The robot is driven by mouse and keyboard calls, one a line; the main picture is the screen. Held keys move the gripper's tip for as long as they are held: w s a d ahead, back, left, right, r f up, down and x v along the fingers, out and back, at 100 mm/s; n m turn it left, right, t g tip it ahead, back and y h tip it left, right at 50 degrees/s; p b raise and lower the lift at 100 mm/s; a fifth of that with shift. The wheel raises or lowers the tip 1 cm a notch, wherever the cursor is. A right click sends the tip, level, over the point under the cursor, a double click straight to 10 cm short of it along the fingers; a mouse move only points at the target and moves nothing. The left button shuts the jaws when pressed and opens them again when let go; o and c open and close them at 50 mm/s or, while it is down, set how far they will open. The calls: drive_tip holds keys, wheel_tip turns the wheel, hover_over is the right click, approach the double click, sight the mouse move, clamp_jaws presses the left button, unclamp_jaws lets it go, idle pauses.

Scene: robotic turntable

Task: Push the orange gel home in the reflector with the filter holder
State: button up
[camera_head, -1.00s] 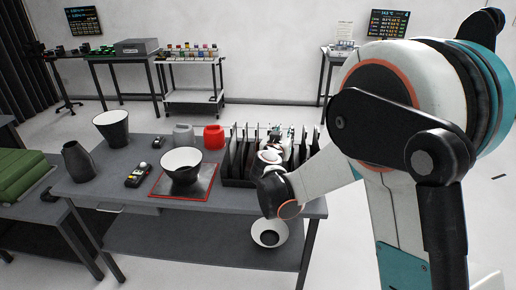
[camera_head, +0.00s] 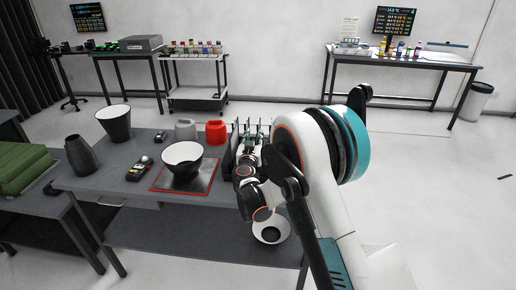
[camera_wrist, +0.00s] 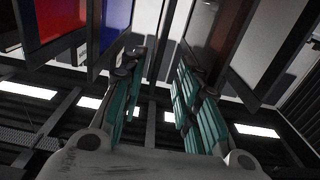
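A reflector (camera_head: 183,160), a dark bowl with a white inside, sits on a red-edged dark mat (camera_head: 160,187). I see no orange gel in it from here. Upright framed filter holders (camera_head: 237,132) stand in a rack at the table's right end, partly hidden by my arm. My gripper (camera_wrist: 157,85) is among them. In the wrist view its teal-padded fingers are apart, and I see nothing clamped between them.
A cone-shaped reflector (camera_head: 114,122), a dark vase-like piece (camera_head: 79,157), a handheld meter (camera_head: 139,170), a grey jug (camera_head: 186,130) and a red jug (camera_head: 216,132) share the table. Another bowl (camera_head: 270,229) is low down. Open floor lies right.

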drive_tip(key=shift+w+d+r+b, duration=0.15)
drive_tip(key=shift+w+b, duration=0.1)
drive_tip(key=shift+w, duration=0.7)
drive_tip(key=shift+w+d+f+b, duration=0.1)
drive_tip(key=shift+w+d+b, duration=0.15)
drive_tip(key=shift+w, duration=0.75)
drive_tip(key=shift+w+d+r+b, duration=0.1)
drive_tip(key=shift+w+b, duration=0.15)
drive_tip(key=shift+w, duration=0.7)
drive_tip(key=shift+c, duration=0.2)
clamp_jaws()
